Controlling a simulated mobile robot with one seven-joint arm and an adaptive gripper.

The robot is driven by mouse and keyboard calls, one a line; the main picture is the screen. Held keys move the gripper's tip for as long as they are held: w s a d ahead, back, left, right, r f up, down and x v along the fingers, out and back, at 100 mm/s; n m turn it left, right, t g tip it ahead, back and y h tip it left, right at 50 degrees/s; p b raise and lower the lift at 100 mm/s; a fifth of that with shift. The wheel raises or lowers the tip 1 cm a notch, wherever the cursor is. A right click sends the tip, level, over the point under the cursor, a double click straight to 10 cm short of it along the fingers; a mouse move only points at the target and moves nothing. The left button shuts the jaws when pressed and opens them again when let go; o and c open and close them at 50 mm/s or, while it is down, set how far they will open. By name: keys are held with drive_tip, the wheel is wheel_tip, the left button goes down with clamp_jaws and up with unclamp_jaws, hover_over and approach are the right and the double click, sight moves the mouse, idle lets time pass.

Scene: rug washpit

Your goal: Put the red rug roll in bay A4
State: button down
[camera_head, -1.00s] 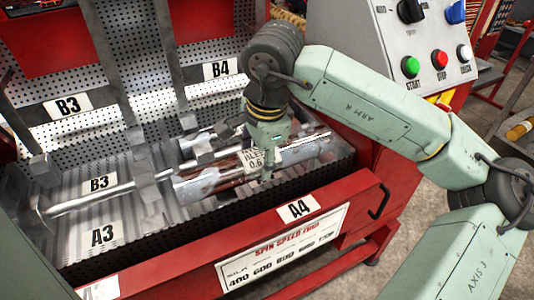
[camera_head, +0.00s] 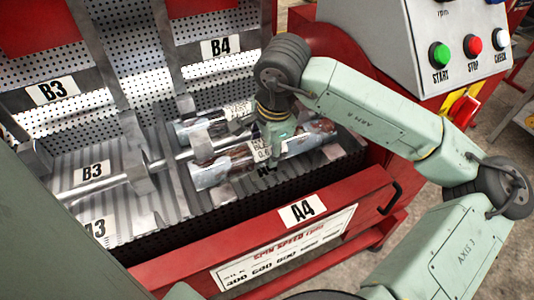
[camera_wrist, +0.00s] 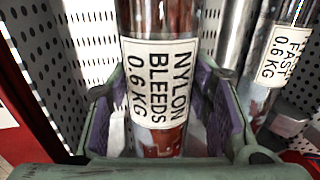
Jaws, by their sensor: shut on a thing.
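My gripper (camera_head: 272,155) is shut on a dark red rug roll (camera_head: 208,175) in a clear wrap, gripping it near its middle. The wrist view shows the roll (camera_wrist: 155,143) between the purple-lined fingers, its label reading NYLON BLEEDS 0.6 KG. The roll lies roughly lengthwise over bay A4 (camera_head: 225,216), behind the front panel with the A4 plate (camera_head: 302,209). I cannot tell whether it touches the ribbed floor. A floor label under the roll is mostly hidden.
A second wrapped roll (camera_head: 190,131) lies behind, on the B4 side; its label in the wrist view (camera_wrist: 283,55) reads FAST 0.6 KG. A metal bar (camera_head: 110,183) and upright dividers (camera_head: 133,150) stand left. The control box (camera_head: 415,45) is at the right.

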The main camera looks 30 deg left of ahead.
sight(267, 156)
drive_tip(key=shift+d+x, duration=0.15)
drive_tip(key=shift+x, duration=0.55)
drive_tip(key=shift+d+x, duration=0.1)
drive_tip(key=shift+x, duration=0.55)
drive_tip(key=shift+s+f, duration=0.15)
drive_tip(key=shift+f, duration=0.1)
drive_tip(key=c, duration=0.8)
unclamp_jaws()
drive_tip(key=v, duration=1.2)
drive_tip(key=shift+r, duration=0.15)
